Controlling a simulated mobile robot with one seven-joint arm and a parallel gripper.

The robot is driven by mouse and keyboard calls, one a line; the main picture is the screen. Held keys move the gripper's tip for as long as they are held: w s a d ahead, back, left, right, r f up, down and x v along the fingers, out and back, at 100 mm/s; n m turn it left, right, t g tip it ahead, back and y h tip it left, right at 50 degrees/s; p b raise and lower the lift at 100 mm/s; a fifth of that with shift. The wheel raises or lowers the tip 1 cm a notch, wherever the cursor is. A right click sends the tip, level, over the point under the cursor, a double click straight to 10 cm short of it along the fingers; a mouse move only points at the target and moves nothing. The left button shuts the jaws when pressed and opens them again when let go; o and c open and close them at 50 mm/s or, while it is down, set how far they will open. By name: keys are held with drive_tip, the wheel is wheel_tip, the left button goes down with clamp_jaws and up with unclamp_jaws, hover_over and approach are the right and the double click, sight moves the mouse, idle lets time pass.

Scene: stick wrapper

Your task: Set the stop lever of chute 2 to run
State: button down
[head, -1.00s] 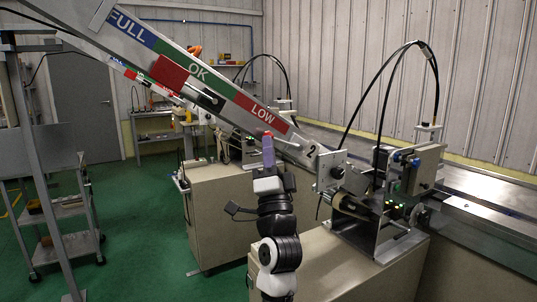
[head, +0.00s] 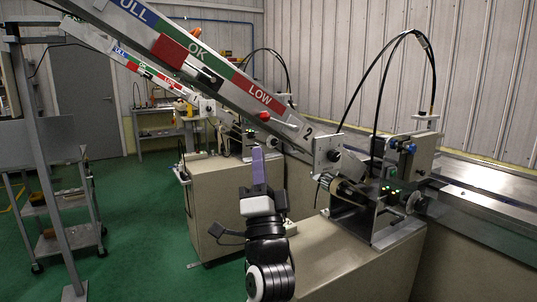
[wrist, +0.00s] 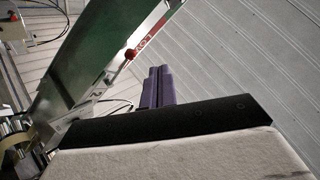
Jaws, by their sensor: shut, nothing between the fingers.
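Chute 2 (head: 228,90) is a sloping metal channel with FULL, OK and LOW bands and a "2" near its lower end. A red ball knob (head: 264,116), which looks like its stop lever's end, sits on the chute's side below LOW. A short pale rod extends from near it toward the lower right. The knob also shows in the wrist view (wrist: 130,54), left of my fingertips. My gripper (head: 257,150) has purple fingers, shut and empty, pointing up just below the knob with a visible gap. The fingers also show in the wrist view (wrist: 159,72).
A machine with green lights (head: 392,190) stands at the chute's lower end on a beige cabinet (head: 345,262). A second chute (head: 150,72) runs behind. A grey cart (head: 65,205) stands at left, with open green floor between.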

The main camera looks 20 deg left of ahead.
drive_tip(key=shift+s+d+f, duration=0.1)
drive_tip(key=shift+s+f, duration=0.05)
drive_tip(key=shift+s, duration=0.5)
drive_tip(key=shift+s+f, duration=0.15)
drive_tip(key=shift+s, duration=0.45)
